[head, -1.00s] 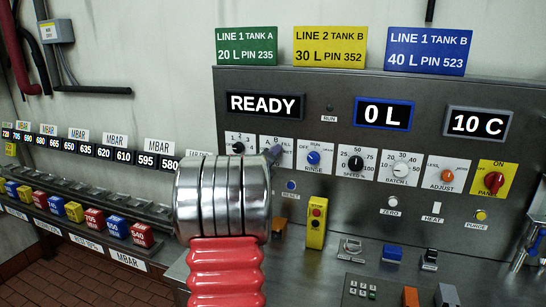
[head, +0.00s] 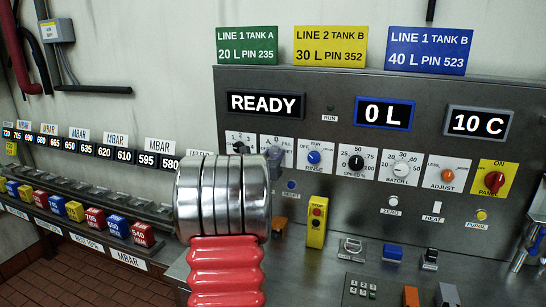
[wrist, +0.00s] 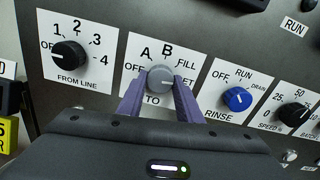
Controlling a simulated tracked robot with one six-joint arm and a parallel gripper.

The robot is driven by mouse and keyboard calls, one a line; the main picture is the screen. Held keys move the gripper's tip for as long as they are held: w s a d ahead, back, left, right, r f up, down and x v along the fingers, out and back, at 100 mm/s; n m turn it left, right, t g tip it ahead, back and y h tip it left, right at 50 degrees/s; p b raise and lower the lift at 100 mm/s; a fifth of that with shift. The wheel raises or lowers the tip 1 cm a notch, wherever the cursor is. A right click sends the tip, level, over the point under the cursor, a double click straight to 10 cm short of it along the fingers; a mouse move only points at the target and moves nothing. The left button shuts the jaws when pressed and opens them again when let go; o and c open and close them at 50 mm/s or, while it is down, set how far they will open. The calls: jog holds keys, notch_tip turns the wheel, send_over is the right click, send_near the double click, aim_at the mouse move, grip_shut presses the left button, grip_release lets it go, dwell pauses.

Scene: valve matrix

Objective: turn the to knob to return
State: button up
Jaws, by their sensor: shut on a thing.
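The TO knob (wrist: 160,78) is grey and round and sits on a white plate marked OFF, A, B, FILL and RET. Its pale pointer mark appears to lie toward the right, near RET. My gripper (wrist: 161,82) has its two purple fingers on either side of the knob, shut on it. In the head view, my gripper (head: 275,158) shows only partly beside my arm, at the TO plate (head: 284,142); the knob itself is hidden there.
The FROM LINE knob (wrist: 68,55) is close on the left and the blue RINSE knob (wrist: 237,99) close on the right. The panel displays (head: 265,105) read READY, 0 L and 10 C. A yellow button box (head: 317,222) stands below.

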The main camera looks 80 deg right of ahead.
jog(key=shift+f+m, duration=0.45)
jog(key=shift+m, duration=0.25)
jog(key=o, duration=0.7)
jog(key=shift+c, duration=0.2)
jog(key=o, duration=0.4)
jog(key=shift+r, duration=0.25)
jog(key=shift+r, duration=0.1)
jog(key=a, duration=0.4)
jog(key=w+a, duration=0.1)
jog(key=a, duration=0.8)
jog(key=shift+w+a, duration=0.15)
jog(key=shift+a, duration=0.25)
